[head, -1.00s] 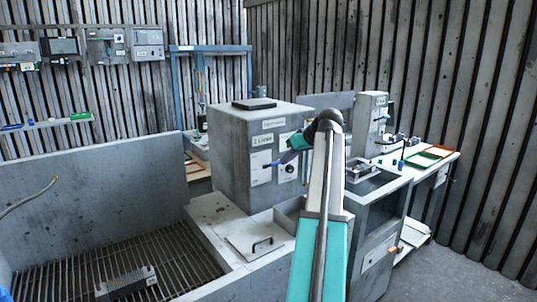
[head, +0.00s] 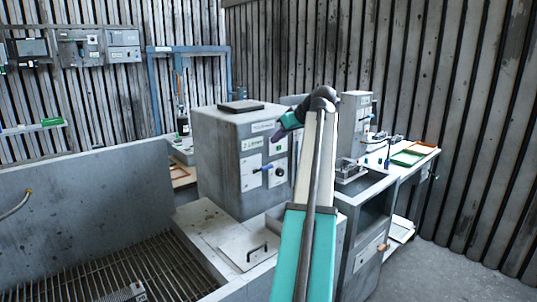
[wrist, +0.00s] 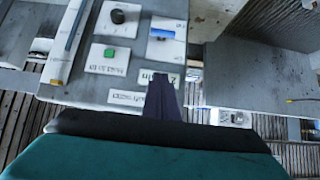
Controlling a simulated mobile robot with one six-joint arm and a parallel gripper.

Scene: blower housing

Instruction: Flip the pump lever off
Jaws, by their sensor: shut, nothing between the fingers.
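A grey cabinet (head: 220,150) has a front panel with a blue lever (head: 263,169), which also shows in the wrist view (wrist: 163,34) on a white plate. In the head view the lever lies roughly sideways. I cannot read a pump label on it. My gripper (head: 277,137) is shut and empty, in front of the cabinet near its upper labels and above the lever. In the wrist view its dark fingers (wrist: 163,97) point toward the panel, apart from the lever.
A black knob (head: 279,172) sits right of the lever. A green button (wrist: 109,52) is on a nearby plate. A hatch with a handle (head: 249,248) and a grated basin (head: 110,275) lie in front. A bench (head: 420,150) with trays stands at right.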

